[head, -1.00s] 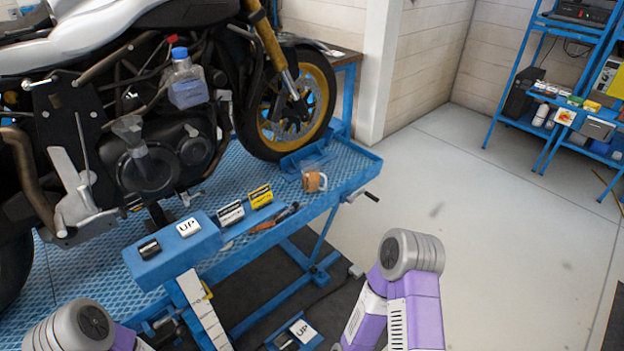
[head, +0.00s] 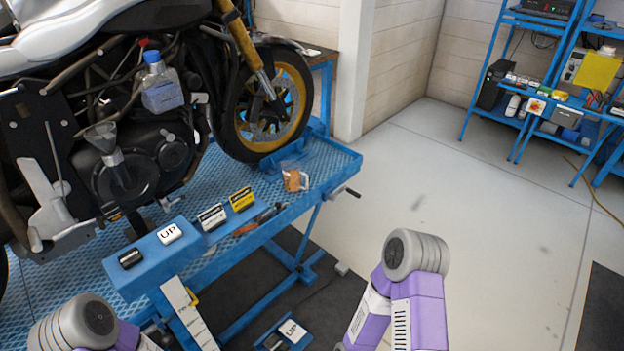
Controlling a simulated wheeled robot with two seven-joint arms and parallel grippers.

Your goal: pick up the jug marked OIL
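A small clear jug (head: 294,180) with orange-brown contents stands upright on the blue lift table (head: 262,226), near its right end by the front wheel. No OIL mark can be read on it at this size. A clear bottle (head: 162,92) with a blue cap, holding bluish liquid, is up against the motorcycle; its label is too small to read. Parts of both my arms show at the bottom edge, but neither gripper is in view. Nothing of mine touches the jug.
A motorcycle (head: 130,150) stands on the lift. A yellow sign (head: 242,199), a dark sign (head: 212,217) and an orange-handled tool (head: 258,220) lie near the lift's front edge. A crank handle (head: 346,191) sticks out right. Blue shelves (head: 480,75) stand far right; the floor between is clear.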

